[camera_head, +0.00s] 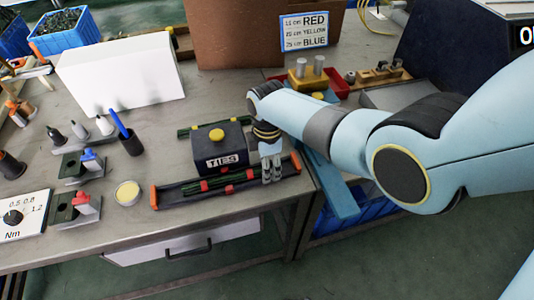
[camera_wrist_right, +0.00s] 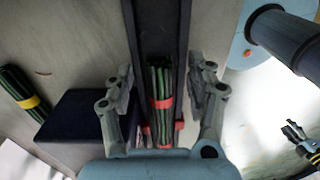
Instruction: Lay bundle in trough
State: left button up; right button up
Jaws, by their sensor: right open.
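A dark trough (camera_head: 170,197) with orange ends lies on the bench front. A bundle of green rods with red bands (camera_head: 226,180) lies lengthwise along it. In the right wrist view the bundle (camera_wrist_right: 159,90) sits between the walls of the trough (camera_wrist_right: 157,22). My right gripper (camera_head: 271,170) is over the trough's right part. In its wrist view the fingers of the right gripper (camera_wrist_right: 160,108) are apart, one on either side of the bundle, with visible gaps. The bundle's near end is partly hidden by the gripper body. My left gripper is not in view.
A dark TIES box (camera_head: 220,151) stands just behind the trough. Another green bundle with a yellow band (camera_wrist_right: 27,98) lies behind the box. A round yellow-topped pot (camera_head: 127,192) is left of the trough. A brown bin (camera_head: 233,35) stands at the back.

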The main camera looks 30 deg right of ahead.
notch_tip(320, 180, up, 12)
dwell(0.5)
dwell(0.4)
